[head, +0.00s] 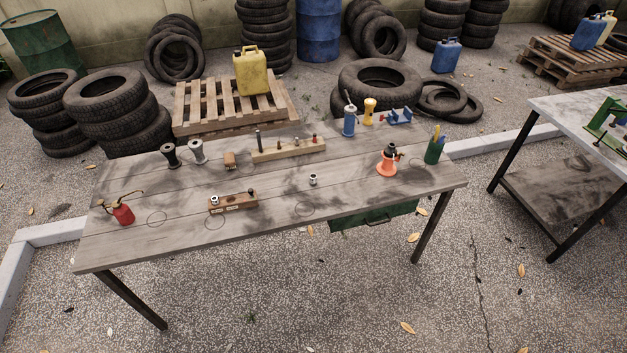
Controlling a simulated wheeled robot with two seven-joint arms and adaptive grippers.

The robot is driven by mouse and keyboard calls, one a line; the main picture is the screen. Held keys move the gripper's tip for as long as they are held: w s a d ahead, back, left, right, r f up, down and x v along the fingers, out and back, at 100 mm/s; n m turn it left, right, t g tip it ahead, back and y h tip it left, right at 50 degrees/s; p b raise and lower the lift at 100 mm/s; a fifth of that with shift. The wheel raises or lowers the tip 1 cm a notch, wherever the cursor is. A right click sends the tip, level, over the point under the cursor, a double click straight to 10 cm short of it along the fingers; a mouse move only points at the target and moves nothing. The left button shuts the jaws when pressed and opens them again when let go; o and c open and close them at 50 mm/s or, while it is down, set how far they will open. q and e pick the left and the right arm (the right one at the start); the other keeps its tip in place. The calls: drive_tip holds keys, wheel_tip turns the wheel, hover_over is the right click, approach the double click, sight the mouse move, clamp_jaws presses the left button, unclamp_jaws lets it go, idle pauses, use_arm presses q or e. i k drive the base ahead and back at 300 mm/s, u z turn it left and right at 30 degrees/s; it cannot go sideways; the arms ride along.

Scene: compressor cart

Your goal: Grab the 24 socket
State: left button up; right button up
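A small silver socket (313,180) stands alone on the middle of the wooden workbench (280,217). A brown wooden holder (233,204) with small pale labels lies to its left, nearer the front edge. A silver socket-like piece (214,200) sits at the holder's left end, and a darker piece (251,193) is at its right end. The labels and any size marks are too small to read, so I cannot tell which piece is the 24. Neither of my grippers shows in the head view.
A long wooden rack (289,151) with upright pieces stands at the back. A red oil can (122,213) is at the left, an orange funnel-like item (387,164) and green cup (434,151) at the right. Several faint circles mark the top. The front middle is mostly clear.

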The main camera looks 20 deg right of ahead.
sight(312, 178)
drive_tip(key=u, duration=0.45)
drive_tip(key=i, duration=1)
drive_tip(key=z, duration=0.15)
